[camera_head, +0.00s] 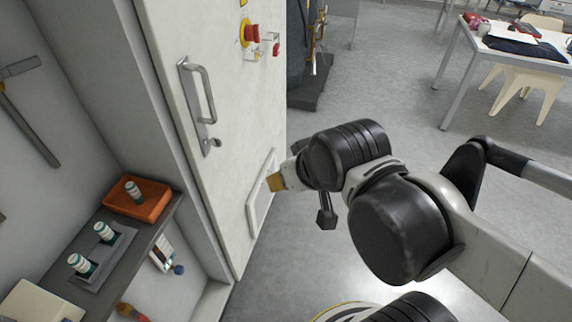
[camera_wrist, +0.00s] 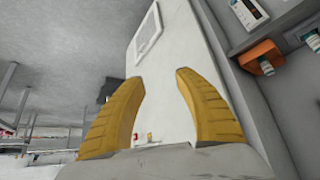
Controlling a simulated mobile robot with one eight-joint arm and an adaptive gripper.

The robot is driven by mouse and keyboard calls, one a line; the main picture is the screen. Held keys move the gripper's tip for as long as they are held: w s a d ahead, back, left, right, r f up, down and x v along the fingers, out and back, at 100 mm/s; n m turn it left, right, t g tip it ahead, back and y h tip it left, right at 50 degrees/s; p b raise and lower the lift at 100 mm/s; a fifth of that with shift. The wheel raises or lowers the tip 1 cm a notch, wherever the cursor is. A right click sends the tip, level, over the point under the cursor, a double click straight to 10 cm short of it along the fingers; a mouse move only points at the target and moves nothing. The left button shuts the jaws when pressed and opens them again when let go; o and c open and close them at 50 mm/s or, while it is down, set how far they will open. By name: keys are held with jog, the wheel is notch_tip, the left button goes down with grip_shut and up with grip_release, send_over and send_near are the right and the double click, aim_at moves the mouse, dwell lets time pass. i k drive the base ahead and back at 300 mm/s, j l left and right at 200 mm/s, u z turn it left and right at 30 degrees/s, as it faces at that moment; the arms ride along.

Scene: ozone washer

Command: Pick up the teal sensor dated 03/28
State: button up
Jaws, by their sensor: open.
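Three small teal-and-white cylinders stand on the dark shelf at lower left in the head view. One sensor (camera_head: 133,192) is in an orange tray (camera_head: 150,207). Two more, a sensor (camera_head: 104,232) and a sensor (camera_head: 81,265), stand in a grey holder (camera_head: 122,243). Their dates are too small to read, so I cannot tell which is 03/28. My gripper (camera_head: 275,182) is in front of the white cabinet door, to the right of the shelf and apart from the sensors. In the wrist view my gripper (camera_wrist: 160,105) has its yellow fingers spread, with nothing between them.
The white door (camera_head: 215,120) with its metal handle (camera_head: 197,95) stands between the shelf and open floor. A handheld meter (camera_head: 162,251) is below the shelf edge. A pale box (camera_head: 40,303) sits at the near end. A table (camera_head: 510,50) stands far right.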

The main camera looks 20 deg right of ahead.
aim_at(76, 260)
jog(key=u, duration=1.6)
jog(key=k+z, duration=0.1)
jog(key=z, duration=0.4)
jog(key=l, duration=0.1)
